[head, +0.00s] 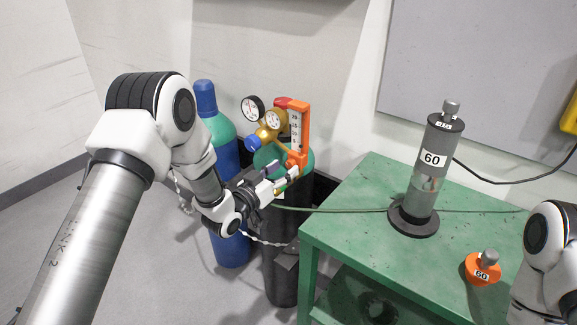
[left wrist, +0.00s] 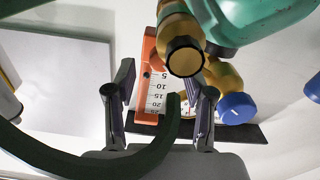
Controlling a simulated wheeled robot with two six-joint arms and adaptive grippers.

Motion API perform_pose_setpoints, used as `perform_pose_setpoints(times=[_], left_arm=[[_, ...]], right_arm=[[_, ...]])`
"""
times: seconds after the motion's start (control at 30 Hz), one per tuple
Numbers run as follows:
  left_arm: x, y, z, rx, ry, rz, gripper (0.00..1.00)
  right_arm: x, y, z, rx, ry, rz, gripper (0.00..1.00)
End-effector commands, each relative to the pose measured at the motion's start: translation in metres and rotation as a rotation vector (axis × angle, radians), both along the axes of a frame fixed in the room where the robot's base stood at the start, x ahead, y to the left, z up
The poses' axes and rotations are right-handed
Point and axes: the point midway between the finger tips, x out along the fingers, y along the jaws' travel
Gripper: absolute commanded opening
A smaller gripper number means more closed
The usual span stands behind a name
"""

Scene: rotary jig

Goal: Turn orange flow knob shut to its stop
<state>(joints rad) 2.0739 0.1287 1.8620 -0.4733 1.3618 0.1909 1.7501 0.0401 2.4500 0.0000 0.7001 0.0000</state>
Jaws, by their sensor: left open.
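The orange flowmeter (head: 298,128) with a white number scale stands upright on the brass regulator (head: 268,133) of a green-topped cylinder. In the left wrist view the flowmeter (left wrist: 145,123) shows between my fingers, partly behind a dark hose. My right gripper is out of view.
Two round gauges (head: 253,109) and a blue knob (head: 252,143) sit beside the flowmeter. A blue cylinder (head: 229,195) stands left. A green table (head: 345,215) at right holds a grey cylinder labelled 60 (head: 427,170) and an orange piece (head: 483,270). A green hose (head: 340,210) crosses the table.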

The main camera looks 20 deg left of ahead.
Motion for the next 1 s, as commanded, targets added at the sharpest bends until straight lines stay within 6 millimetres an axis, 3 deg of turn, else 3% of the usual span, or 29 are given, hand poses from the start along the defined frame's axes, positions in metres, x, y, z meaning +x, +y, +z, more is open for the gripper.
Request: perform_pose_setpoints(times=[0.13, 0.4, 0.43, 0.57, 0.6, 1.0], left_arm=[[0.020, -0.007, 0.000, 0.001, 0.002, 0.001, 0.53], [0.025, -0.009, -0.002, 0.000, 0.005, 0.001, 0.53], [0.025, -0.009, -0.002, 0.000, 0.005, 0.001, 0.50], [0.025, -0.009, -0.002, 0.000, 0.005, 0.001, 0.04], [0.025, -0.009, -0.002, 0.000, 0.005, 0.001, 0.00], [0.025, -0.009, -0.002, 0.032, -0.008, 0.003, 0.00]], right_arm=[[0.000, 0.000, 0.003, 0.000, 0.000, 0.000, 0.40], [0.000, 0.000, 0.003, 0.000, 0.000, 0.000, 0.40], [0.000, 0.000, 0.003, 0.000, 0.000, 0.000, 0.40], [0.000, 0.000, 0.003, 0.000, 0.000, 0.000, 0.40], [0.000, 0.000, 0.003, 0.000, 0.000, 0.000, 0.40], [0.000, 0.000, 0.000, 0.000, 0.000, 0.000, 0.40]])
